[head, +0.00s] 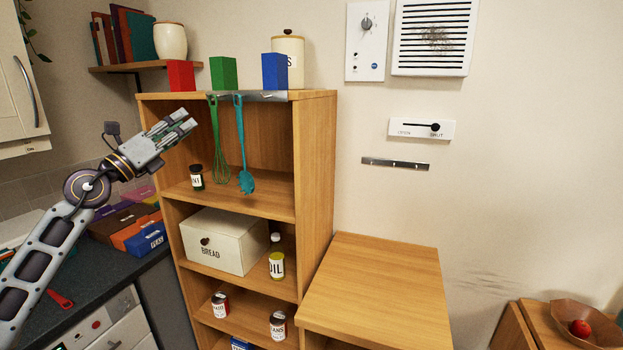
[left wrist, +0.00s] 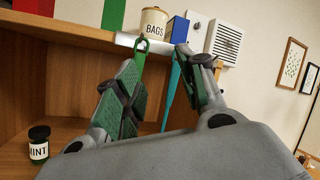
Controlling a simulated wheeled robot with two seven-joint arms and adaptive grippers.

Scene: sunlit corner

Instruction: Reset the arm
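My left gripper (head: 187,119) is raised in front of the upper left part of the wooden shelf unit (head: 316,170), left of the hanging utensils. Its fingers are apart with nothing between them. In the left wrist view the open gripper (left wrist: 160,85) has the green handle and the teal handle showing beyond the gap. A green whisk (head: 220,150) and a teal slotted spoon (head: 241,150) hang side by side from a metal rail (head: 268,96) on the unit's top edge. My right gripper is in neither view.
Red (head: 181,75), green (head: 223,73) and blue (head: 274,71) blocks and a canister (head: 292,48) stand on top. A mint jar (head: 196,178), bread box (head: 222,240) and oil bottle (head: 277,260) stand on shelves. The low wooden top (head: 375,285) is bare.

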